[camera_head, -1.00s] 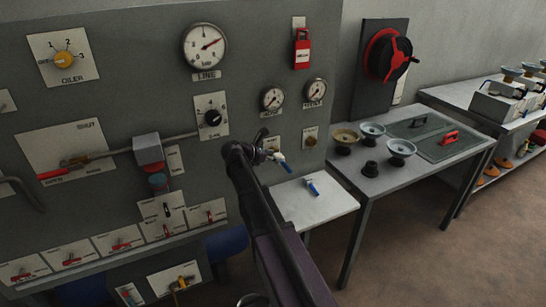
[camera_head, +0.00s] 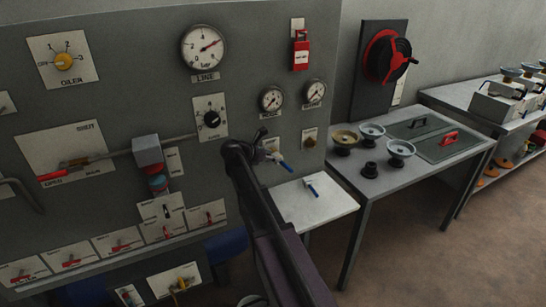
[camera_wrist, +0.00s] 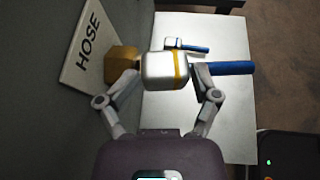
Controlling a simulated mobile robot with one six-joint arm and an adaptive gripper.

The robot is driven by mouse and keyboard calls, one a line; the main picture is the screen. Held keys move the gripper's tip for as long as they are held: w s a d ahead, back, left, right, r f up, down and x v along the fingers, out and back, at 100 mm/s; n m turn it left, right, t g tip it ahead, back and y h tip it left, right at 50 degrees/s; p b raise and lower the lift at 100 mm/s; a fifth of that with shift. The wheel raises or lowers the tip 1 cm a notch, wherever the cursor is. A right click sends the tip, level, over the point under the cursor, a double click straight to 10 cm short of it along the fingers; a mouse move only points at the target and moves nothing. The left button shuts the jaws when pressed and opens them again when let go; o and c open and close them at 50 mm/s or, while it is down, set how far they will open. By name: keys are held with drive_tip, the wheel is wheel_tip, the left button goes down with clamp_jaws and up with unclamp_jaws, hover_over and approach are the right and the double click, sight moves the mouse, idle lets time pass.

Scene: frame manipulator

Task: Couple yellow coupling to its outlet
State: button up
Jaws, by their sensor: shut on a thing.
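My gripper (camera_wrist: 166,86) is shut on the yellow coupling (camera_wrist: 166,70), a white body with a yellow band and a blue tail pointing right. In the wrist view, the coupling's left end is right at the brass outlet (camera_wrist: 122,65) beside the HOSE plate. They look in line, but I cannot tell whether they touch or are locked. In the head view my gripper (camera_head: 266,153) is at the panel's lower right. The coupling's blue tail (camera_head: 286,167) shows there; my arm hides part of the outlet.
A second white coupling with a blue tail (camera_head: 312,187) lies on the small white shelf (camera_head: 325,207) below. Another brass outlet (camera_head: 310,138) is on the panel to the right. A table (camera_head: 370,187) with bowls stands further right.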

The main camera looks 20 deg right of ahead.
drive_tip(key=shift+w+a+r+t, duration=0.1)
drive_tip(key=shift+w+a+t, duration=0.1)
drive_tip(key=shift+w, duration=0.25)
drive_tip(key=shift+w+a+r+t, duration=0.1)
drive_tip(key=shift+w+t, duration=0.1)
drive_tip(key=shift+w, duration=0.25)
drive_tip(key=shift+a, duration=0.1)
drive_tip(key=o, duration=1.1)
drive_tip(key=shift+s+f, duration=0.15)
drive_tip(key=shift+s, duration=0.25)
